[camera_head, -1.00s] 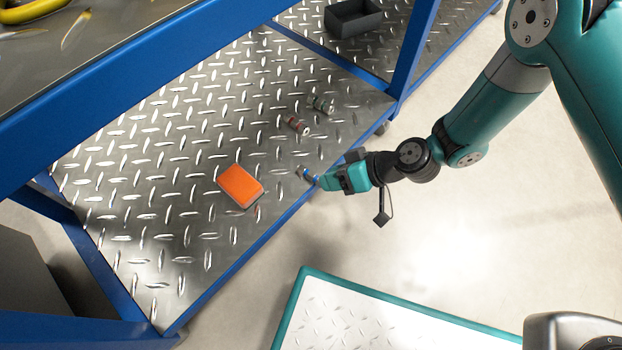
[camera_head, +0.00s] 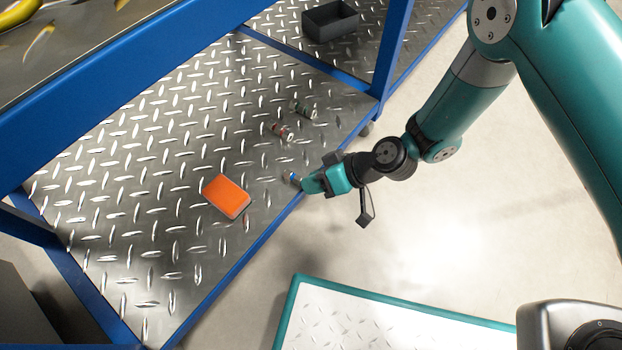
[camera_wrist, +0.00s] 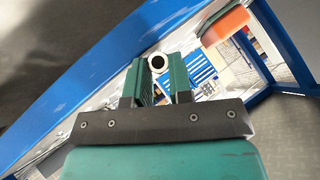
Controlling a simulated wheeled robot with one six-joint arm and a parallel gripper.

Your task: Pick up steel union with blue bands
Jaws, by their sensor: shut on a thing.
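The steel union with blue bands (camera_head: 292,178) is at the tip of my gripper (camera_head: 304,184), by the front edge of the lower shelf. In the wrist view the union (camera_wrist: 157,63) shows end-on as a pale ring with a dark hole, between the two teal fingers of my gripper (camera_wrist: 160,75). My gripper is shut on it. The fingers hide most of its body and its bands there. From the head view I cannot tell whether it touches the shelf.
A union with red bands (camera_head: 282,132) and one with green bands (camera_head: 304,109) lie further back on the tread-plate shelf (camera_head: 150,190). An orange box (camera_head: 227,196) lies to the left. A dark bin (camera_head: 330,22) stands behind. Blue frame beams (camera_head: 120,75) overhang the shelf.

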